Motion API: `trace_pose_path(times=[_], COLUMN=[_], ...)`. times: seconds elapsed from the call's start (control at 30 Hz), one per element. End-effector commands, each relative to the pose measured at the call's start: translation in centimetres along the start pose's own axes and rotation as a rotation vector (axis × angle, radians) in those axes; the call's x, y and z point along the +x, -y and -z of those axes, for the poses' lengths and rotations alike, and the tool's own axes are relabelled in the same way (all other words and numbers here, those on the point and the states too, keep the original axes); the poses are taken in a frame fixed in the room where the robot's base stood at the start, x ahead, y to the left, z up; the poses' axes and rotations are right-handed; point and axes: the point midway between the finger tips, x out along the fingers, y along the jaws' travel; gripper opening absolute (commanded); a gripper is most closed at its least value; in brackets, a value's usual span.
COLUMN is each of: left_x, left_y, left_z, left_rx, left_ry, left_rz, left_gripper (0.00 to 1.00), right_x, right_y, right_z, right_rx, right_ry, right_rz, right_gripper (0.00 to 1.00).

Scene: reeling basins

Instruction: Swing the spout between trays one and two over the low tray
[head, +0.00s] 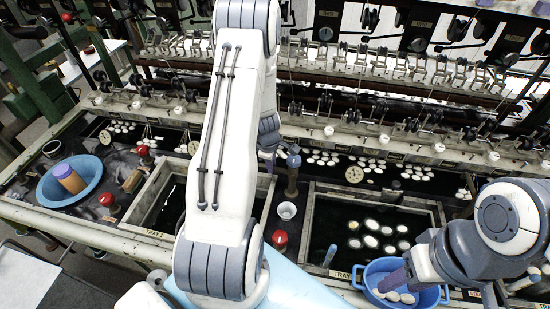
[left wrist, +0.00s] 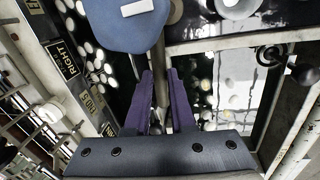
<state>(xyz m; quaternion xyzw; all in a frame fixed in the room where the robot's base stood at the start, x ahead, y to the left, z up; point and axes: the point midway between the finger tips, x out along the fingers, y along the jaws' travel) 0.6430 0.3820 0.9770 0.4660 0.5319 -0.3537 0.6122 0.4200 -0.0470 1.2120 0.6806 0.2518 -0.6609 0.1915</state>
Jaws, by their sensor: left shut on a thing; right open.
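The spout (head: 292,183) is a dark upright post between the two trays, with a small white cup (head: 287,211) in front of it. My left gripper (head: 284,152) is at the top of the spout, partly hidden by my arm. In the left wrist view its purple fingers (left wrist: 161,100) are closed around a grey rod (left wrist: 160,88). Tray one (head: 133,217), left, holds dark water and is half hidden by my arm. Tray two (head: 312,228), right, holds several white cocoons. I cannot tell which tray is lower. My right gripper (head: 398,281) is open at the blue bowl.
The blue bowl (head: 372,275) holds white cocoons at tray two's front edge. Another blue basin (head: 91,176) with an orange-brown cylinder (head: 69,179) stands at the left. The reeling frame (head: 400,70) fills the back.

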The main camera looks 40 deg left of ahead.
Motion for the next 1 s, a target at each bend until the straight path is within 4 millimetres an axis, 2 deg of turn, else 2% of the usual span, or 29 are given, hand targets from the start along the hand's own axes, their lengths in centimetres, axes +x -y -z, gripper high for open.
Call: trace_pose_path(times=[0.3,0.83,0.87,0.9,0.93,1.0], left_x=[-0.28,-0.22,-0.22,-0.22,-0.22,-0.21], left_y=[0.66,0.86,0.87,0.87,0.87,0.87], left_z=[-0.14,-0.19,-0.19,-0.19,-0.19,-0.18], left_rx=[-0.109,-0.129,-0.129,-0.129,-0.128,-0.128], left_ry=[-0.022,-0.025,-0.024,-0.024,-0.024,-0.024], left_rz=[-0.002,-0.001,-0.001,-0.001,-0.001,0.0], left_gripper=[0.0,0.0,0.34,0.49,0.52,0.52], right_x=[-0.89,-0.94,-0.94,-0.94,-0.94,-0.94], right_y=[0.06,0.07,0.07,0.07,0.07,0.07], right_z=[0.04,0.05,0.05,0.05,0.05,0.05], right_rx=[-0.002,-0.002,-0.001,-0.001,-0.001,-0.001], right_ry=[0.0,0.0,0.0,0.0,0.0,0.0], right_rz=[0.0,0.0,0.0,0.0,0.0,0.0], right_gripper=[0.5,0.5,0.5,0.5,0.5,0.5])
